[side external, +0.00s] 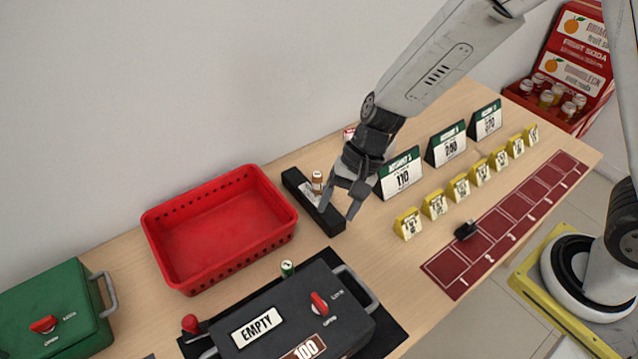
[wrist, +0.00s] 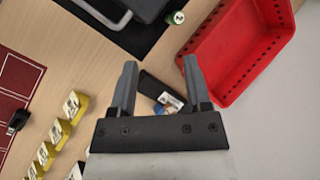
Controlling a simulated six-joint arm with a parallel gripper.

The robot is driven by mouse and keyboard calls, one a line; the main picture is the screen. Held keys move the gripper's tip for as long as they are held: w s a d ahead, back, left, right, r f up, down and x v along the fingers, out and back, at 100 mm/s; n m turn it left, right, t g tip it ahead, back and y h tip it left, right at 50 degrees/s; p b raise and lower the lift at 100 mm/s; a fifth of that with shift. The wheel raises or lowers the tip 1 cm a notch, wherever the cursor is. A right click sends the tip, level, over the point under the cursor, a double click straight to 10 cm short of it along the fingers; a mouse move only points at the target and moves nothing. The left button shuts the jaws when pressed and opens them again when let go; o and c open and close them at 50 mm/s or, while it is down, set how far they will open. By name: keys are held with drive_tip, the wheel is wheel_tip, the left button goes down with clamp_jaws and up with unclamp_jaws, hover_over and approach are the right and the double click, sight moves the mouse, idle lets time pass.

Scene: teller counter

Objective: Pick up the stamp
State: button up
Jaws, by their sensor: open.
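No thing here is plainly marked as the stamp. A small brown cylinder with a white band (side external: 317,182) stands at the long black holder (side external: 329,218) and may be a stamp. A small green cylinder (side external: 287,268) stands beside the dark box; it also shows at the top of the wrist view (wrist: 178,17). My gripper (side external: 338,208) is open and empty, pointing down near the black holder. In the wrist view its spread fingers (wrist: 160,66) frame bare wood and part of the holder (wrist: 152,86). A white and blue item (wrist: 170,100) there is partly hidden by my gripper.
A red bin (side external: 218,226) lies left of my gripper. A dark box labelled EMPTY (side external: 280,318) is in front, and a green box (side external: 58,310) at far left. Yellow numbered tags (side external: 434,204) and green-topped signs (side external: 400,176) stand right. A black object (side external: 466,230) sits on the red strip (side external: 498,228).

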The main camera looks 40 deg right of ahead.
drive_tip(key=w+a+f+m+y, duration=0.1)
drive_tip(key=a+f+m+y, duration=0.1)
drive_tip(key=a, duration=0.6)
drive_tip(key=w+a+f+m+y, duration=0.1)
drive_tip(key=a+f+m+y, duration=0.1)
drive_tip(key=a, duration=0.6)
drive_tip(key=w+a+f+m+t+y, duration=0.1)
drive_tip(key=w+a+f+m+y, duration=0.1)
drive_tip(key=a+m, duration=0.4)
drive_tip(key=a+f+y, duration=0.1)
drive_tip(key=a+y, duration=0.1)
drive_tip(key=shift+a, duration=0.3)
approach(191, 323)
drive_tip(key=a+f, duration=0.2)
drive_tip(key=shift+w+a+f, duration=0.1)
drive_tip(key=shift+w+a, duration=0.2)
drive_tip(key=shift+w, duration=0.1)
drive_tip(key=shift+a+f, duration=0.15)
drive_tip(key=shift+f, duration=0.1)
drive_tip(key=shift+a+f, duration=0.2)
drive_tip(key=shift+a, duration=0.45)
drive_tip(key=shift+x, duration=2.9)
drive_tip(key=shift+w, duration=0.1)
